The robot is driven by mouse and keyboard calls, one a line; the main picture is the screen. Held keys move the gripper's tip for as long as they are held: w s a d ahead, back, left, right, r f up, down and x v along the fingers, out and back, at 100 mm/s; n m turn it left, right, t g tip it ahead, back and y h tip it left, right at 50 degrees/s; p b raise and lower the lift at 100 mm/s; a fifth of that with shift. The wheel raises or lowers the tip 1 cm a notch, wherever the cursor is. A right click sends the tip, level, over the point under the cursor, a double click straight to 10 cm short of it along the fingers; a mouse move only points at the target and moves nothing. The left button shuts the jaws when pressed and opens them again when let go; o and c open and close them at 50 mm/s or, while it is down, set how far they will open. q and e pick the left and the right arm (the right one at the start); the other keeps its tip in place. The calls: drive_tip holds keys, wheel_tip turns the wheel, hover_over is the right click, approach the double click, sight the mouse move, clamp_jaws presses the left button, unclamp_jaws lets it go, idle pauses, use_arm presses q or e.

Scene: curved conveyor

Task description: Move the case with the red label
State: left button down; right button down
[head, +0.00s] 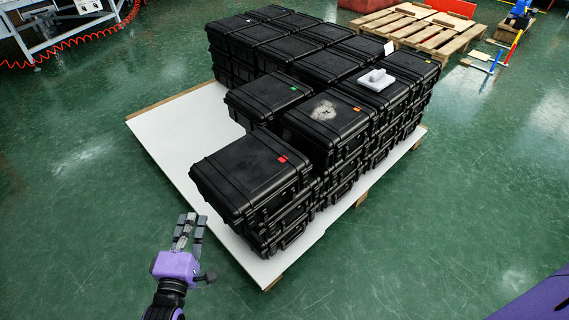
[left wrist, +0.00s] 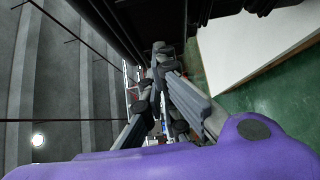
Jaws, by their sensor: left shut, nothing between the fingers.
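The case with the red label (head: 248,172) is black and lies on top of the front stack, at the near left corner of the group. The lower cases are partly hidden. My right gripper is not in view.
Several black cases stand stacked on a white board (head: 168,150), with bare board at its left. Neighbouring cases carry a green label (head: 268,94) and an orange label (head: 331,125). A grey block (head: 376,79) lies on one case. Wooden pallets (head: 436,38) stand behind.

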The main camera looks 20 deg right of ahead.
sight(222, 203)
use_arm(q)
drive_tip(key=shift+w+d, duration=0.2)
drive_tip(key=shift+d, duration=0.55)
drive_tip(key=shift+w+d, duration=0.15)
drive_tip(key=shift+d, duration=0.55)
drive_tip(key=shift+d, duration=0.1)
drive_tip(key=d, duration=0.2)
drive_tip(key=w+d+b, duration=0.1)
drive_tip(key=d, duration=0.1)
drive_tip(key=w+d, duration=0.1)
drive_tip(key=d, duration=0.1)
drive_tip(key=shift+d, duration=0.2)
drive_tip(key=shift+a, duration=0.15)
